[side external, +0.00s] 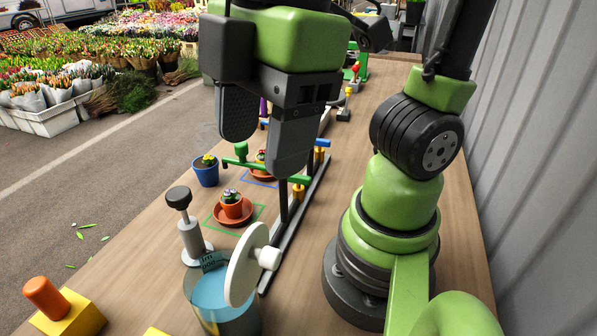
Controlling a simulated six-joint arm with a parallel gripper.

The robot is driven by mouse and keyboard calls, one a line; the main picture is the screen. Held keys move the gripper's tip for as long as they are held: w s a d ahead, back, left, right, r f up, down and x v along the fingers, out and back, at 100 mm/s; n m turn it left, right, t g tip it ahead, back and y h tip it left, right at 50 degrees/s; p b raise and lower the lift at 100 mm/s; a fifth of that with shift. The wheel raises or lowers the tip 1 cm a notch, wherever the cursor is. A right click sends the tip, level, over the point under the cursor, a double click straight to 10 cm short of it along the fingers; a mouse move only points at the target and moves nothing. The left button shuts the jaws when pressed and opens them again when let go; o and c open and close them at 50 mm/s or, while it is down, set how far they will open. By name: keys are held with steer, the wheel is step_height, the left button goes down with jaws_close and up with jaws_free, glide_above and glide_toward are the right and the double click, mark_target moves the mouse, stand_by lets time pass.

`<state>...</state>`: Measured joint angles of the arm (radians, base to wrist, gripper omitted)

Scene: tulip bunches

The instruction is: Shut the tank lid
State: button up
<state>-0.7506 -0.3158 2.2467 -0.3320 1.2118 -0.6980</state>
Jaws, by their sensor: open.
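The tank (222,318) is a clear round vessel with blue liquid, at the bottom of the side external view. Its lid (246,268) is a white disc with a round knob (269,258) facing right. The lid stands nearly upright at the tank's right side, so the tank's top is open. A dark label with partly legible writing shows behind the lid's left edge. My gripper (263,146) is open and empty, with its two dark fingers apart. It hangs above the table, farther back than the tank, and is not touching the lid.
A grey plunger with a dark knob (179,198) stands just behind the tank. A terracotta pot (233,206) on a saucer sits inside a green outline, with a blue pot (206,172) behind it. A dark rail with green and blue handles runs right of these. An orange cylinder (44,296) stands front left.

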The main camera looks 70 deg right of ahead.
steer(key=w+d+r+m+t+y, duration=0.15)
steer(key=d+m+t, duration=0.4)
steer(key=m, duration=0.75)
steer(key=m+g+h, duration=0.3)
steer(key=m+g, duration=0.4)
steer(key=m, duration=1)
glide_above(298, 176)
step_height(298, 176, down, 15)
step_height(298, 176, down, 10)
steer(key=shift+d+r, duration=0.1)
